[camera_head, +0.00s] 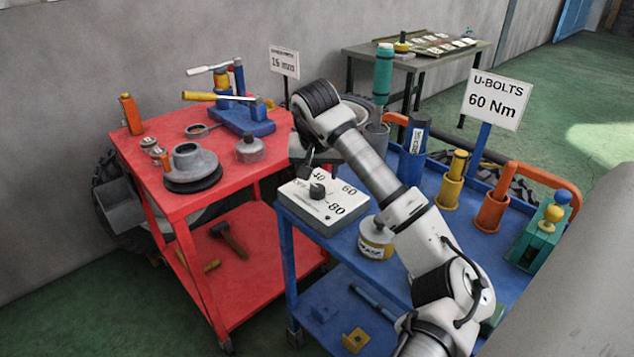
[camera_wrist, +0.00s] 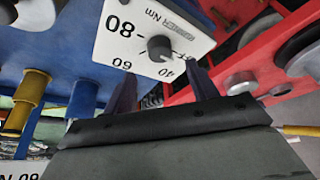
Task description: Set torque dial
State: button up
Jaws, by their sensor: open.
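The torque dial is a dark round knob (camera_head: 317,191) on the sloped top of a white box (camera_head: 337,216) at the blue cart's near left corner. Its face reads 40, 60 and 80, plus a partly hidden OFF. The knob (camera_wrist: 159,48) also shows in the wrist view, with a small pale mark low on it; I cannot tell its exact setting. My gripper (camera_head: 309,164) is just above and behind the knob. In the wrist view my gripper (camera_wrist: 161,86) is open, its fingers spread on either side below the knob with nothing between them.
A sign (camera_head: 496,99) reads U-BOLTS 60 Nm. A yellow jar (camera_head: 376,240) stands right of the box, under my arm. A blue cylinder (camera_head: 414,150) and yellow and orange holders stand farther right. The red cart (camera_head: 178,199) is close on the left, with metal parts on top.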

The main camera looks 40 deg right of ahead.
aim_at(317, 187)
jog(key=x, duration=0.6)
jog(key=shift+w+f+p, duration=0.1)
jog(key=shift+f+p, duration=0.05)
jog(key=shift+p, duration=0.25)
jog(key=c, duration=1)
